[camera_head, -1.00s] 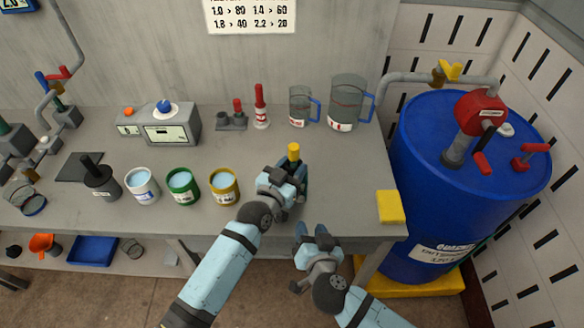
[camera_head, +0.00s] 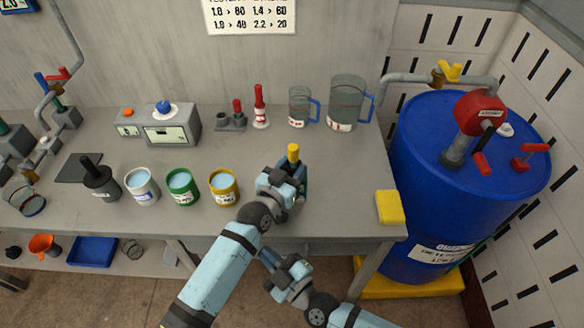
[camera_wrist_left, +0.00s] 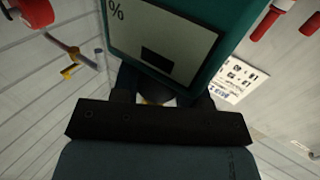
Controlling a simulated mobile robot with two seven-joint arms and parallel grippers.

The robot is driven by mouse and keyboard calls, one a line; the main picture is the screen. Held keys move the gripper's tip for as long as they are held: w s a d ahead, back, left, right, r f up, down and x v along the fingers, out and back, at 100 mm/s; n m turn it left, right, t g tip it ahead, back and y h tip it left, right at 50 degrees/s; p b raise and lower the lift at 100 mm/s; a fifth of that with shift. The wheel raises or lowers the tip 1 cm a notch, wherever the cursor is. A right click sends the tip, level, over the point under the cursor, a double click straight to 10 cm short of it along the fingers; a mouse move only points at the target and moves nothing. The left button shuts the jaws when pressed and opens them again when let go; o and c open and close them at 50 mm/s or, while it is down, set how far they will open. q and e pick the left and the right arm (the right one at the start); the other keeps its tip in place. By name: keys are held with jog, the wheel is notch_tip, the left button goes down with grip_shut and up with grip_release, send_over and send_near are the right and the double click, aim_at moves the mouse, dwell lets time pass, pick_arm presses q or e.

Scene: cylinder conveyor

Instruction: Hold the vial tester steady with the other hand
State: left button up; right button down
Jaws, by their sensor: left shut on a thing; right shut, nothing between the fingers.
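The vial tester (camera_head: 293,153) stands upright above the front part of the bench, with its yellow top showing. My left gripper (camera_head: 287,184) is shut on its body and hides most of it. In the left wrist view the tester (camera_wrist_left: 232,30) fills the top middle, a teal case with a pale screen bearing a "%" sign, close against my dark fingers. My right gripper (camera_head: 282,268) is shut and empty. It is below and in front of the bench edge, apart from the tester.
A yellow sponge-like block (camera_head: 390,207) lies at the bench's right front corner. White, green and yellow cans (camera_head: 223,190) stand left of my left gripper. Two clear jugs (camera_head: 346,106) stand behind. A blue drum (camera_head: 425,180) stands right of the bench.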

aim_at(300, 235)
jog(key=s+a+f+n+g+h, duration=0.1)
jog(key=s+f+n+g+h, duration=0.25)
jog(key=n, duration=0.55)
jog(key=s+f+n+g+h, duration=0.1)
jog(key=s+f+n+g, duration=0.1)
jog(key=f+n+g, duration=0.5)
jog(key=w+d+r+n+t+h, duration=0.1)
jog(key=w+d+r+t+h, duration=0.1)
jog(key=w+t+h, duration=0.1)
jog(key=w+d+r+n+t+h, duration=0.2)
jog(key=w+d+r+t, duration=0.1)
jog(key=w+t, duration=0.1)
jog(key=w+d+r+n+t+h, duration=0.1)
jog(key=w+d+r+t+h, duration=0.1)
jog(key=w+d+t+h, duration=0.1)
jog(key=shift+w+d+r+n+t+h, duration=0.1)
jog(key=shift+w+r+n+t+h, duration=0.3)
jog(key=shift+w+t, duration=0.4)
jog(key=shift+w+r, duration=0.15)
jog(key=shift+w, duration=2.85)
